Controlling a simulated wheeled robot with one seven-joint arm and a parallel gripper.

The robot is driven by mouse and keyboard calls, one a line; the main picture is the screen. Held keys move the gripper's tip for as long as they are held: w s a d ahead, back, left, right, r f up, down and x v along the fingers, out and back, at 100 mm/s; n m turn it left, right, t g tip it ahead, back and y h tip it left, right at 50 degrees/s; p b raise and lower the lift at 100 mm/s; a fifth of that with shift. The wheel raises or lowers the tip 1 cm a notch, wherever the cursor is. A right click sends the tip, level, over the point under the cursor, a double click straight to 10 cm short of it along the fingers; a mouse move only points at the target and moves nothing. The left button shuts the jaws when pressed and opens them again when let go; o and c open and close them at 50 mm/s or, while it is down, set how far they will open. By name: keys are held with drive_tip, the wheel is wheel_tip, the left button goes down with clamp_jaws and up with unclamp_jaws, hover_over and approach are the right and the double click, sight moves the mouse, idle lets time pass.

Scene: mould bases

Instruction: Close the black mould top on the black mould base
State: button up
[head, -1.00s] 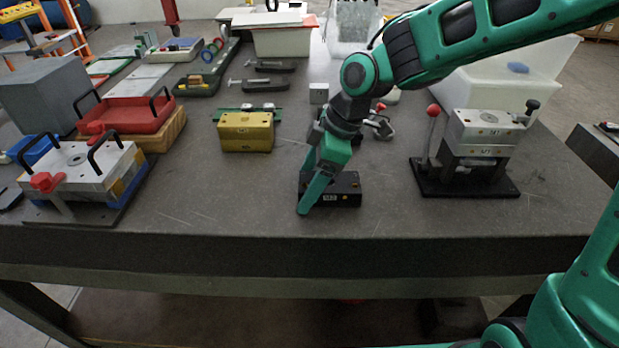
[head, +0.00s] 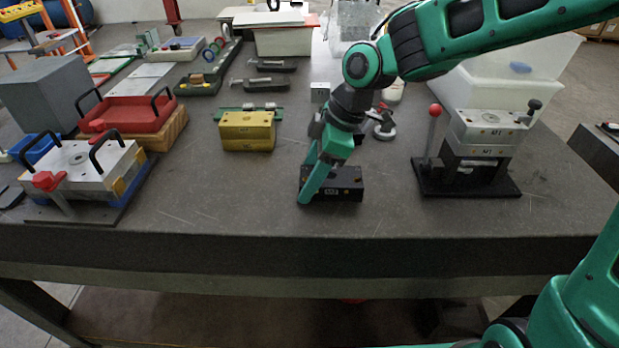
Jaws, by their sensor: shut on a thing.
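A low black mould block (head: 346,184) with a pale label on its front is near the table's front edge, in the middle of the head view. My gripper (head: 308,197) points down at its left end and is shut on it. I take it to be the black mould top. My green finger hides its left end. I see no separate black mould base clearly. I cannot tell whether the base is underneath the held block or hidden behind my arm.
A yellow mould block (head: 246,131) stands to the left. A silver mould on a black stand (head: 467,184) with a red-knobbed lever is to the right. A silver clamp fixture (head: 80,165) and red tray (head: 130,115) are farther left. The front strip of table (head: 210,205) is clear.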

drive_tip(key=shift+r, duration=0.7)
drive_tip(key=shift+r, duration=0.1)
